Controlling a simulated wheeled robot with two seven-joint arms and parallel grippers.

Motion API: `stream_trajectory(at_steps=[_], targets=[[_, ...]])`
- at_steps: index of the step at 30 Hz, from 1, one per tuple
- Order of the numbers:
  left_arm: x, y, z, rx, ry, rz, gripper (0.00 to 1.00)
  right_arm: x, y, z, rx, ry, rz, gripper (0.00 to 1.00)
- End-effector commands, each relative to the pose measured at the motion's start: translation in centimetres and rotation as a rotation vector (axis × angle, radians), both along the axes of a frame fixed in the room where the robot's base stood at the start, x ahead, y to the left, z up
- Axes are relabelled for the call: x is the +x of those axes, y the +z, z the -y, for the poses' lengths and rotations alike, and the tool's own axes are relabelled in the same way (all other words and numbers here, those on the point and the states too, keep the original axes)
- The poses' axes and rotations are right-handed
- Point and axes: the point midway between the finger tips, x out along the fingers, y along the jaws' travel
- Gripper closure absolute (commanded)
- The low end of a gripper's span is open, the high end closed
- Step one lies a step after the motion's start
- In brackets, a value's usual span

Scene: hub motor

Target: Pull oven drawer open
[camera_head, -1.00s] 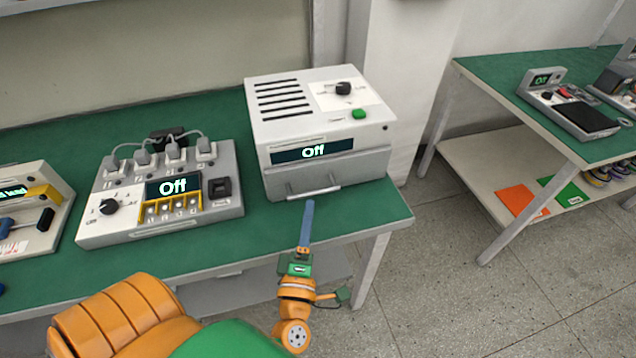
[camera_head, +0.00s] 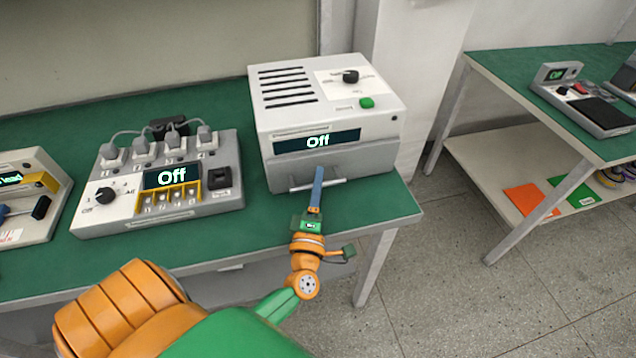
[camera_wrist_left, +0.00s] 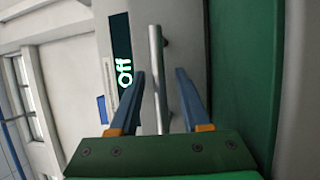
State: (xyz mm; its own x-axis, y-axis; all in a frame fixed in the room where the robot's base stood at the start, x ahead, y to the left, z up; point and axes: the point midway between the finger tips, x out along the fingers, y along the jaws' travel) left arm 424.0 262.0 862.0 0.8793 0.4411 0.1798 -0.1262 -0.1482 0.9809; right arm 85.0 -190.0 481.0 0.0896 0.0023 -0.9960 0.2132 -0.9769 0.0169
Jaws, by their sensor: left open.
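The oven (camera_head: 325,125) is a white box on the green table, with vents, a knob and a green button on top and a display reading "Off". Its drawer (camera_head: 350,165) is at the lower front and looks shut, with a bar handle (camera_head: 305,187). My left gripper (camera_head: 318,175) is at the handle. In the left wrist view the gripper (camera_wrist_left: 165,88) is open, its blue fingers on either side of the handle bar (camera_wrist_left: 157,75), with gaps visible on both sides. My right gripper is not in view.
A charger-like box (camera_head: 160,188) with several plugs and an "Off" display stands left of the oven. Another device (camera_head: 30,195) is at the far left. A second green-topped table (camera_head: 500,80) stands at the right. The floor between the tables is clear.

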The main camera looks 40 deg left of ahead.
Motion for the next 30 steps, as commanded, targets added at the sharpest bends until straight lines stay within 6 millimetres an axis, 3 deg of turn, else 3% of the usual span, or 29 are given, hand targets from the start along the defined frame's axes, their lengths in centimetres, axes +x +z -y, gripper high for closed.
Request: stream_trajectory(at_steps=[1, 6, 30], targets=[[-0.01, -0.01, 0.00, 0.000, 0.000, 0.000, 0.55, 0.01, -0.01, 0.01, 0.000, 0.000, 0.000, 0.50], [-0.02, -0.01, 0.02, 0.000, 0.000, 0.000, 1.00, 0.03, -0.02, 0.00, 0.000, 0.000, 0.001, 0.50], [-0.03, -0.03, 0.04, 0.000, -0.001, 0.000, 1.00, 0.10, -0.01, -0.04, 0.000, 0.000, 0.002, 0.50]])
